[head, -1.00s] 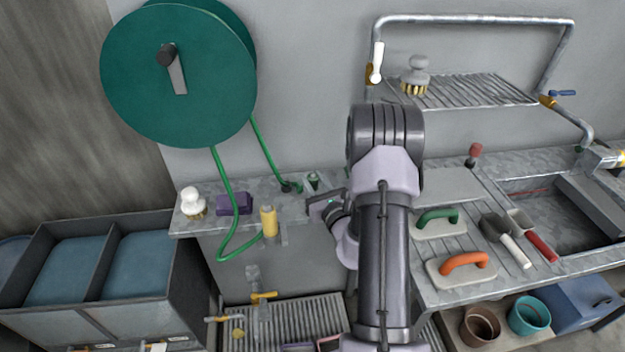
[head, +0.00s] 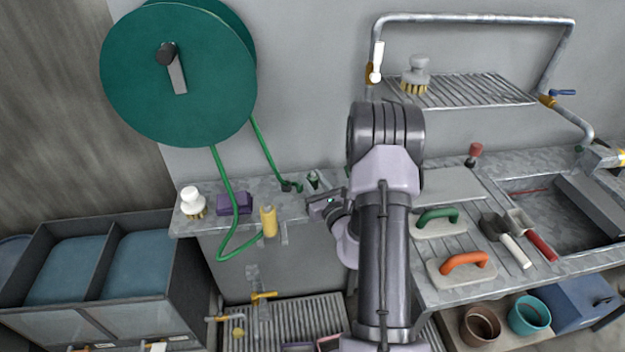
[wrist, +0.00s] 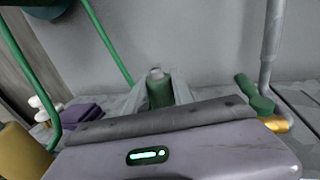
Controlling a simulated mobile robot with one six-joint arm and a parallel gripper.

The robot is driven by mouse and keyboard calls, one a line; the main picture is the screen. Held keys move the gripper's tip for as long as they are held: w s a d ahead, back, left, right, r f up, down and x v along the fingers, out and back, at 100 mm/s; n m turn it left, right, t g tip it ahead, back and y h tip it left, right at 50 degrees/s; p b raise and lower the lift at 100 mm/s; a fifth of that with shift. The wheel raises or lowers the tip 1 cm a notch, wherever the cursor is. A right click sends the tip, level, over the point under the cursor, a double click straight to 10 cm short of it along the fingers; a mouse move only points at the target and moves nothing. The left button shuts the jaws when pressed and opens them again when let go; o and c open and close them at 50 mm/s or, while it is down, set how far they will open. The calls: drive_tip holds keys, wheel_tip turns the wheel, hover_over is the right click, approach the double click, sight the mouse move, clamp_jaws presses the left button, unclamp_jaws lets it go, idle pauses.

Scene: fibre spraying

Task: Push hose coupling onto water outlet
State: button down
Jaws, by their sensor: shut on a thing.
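My gripper (wrist: 158,98) shows at the bottom of the wrist view, with its two pale fingers shut on the sides of a green hose coupling (wrist: 160,90) with a grey tip. The coupling points up and away from the gripper. In the head view the coupling (head: 313,180) shows just beyond my gripper (head: 317,192), over the bench. A brass fitting (wrist: 275,123) with a green lever, which looks like the water outlet, is right of the coupling in the wrist view, clearly apart from it. In the head view my arm hides that spot.
Green hose (head: 262,150) hangs from the reel (head: 175,75) and loops on the left. A yellow cylinder (head: 268,222), a purple block (head: 234,203) and a white-topped brush (head: 193,200) stand left on the bench. A vertical pipe (wrist: 271,45) rises at right.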

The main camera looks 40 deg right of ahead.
drive_tip(key=shift+f, duration=0.1)
idle(0.3)
drive_tip(key=shift+f+b, duration=0.35)
drive_tip(key=shift+b, duration=0.05)
drive_tip(key=shift+f+b, duration=1.05)
drive_tip(key=shift+f, duration=0.2)
drive_tip(key=c, duration=1)
unclamp_jaws()
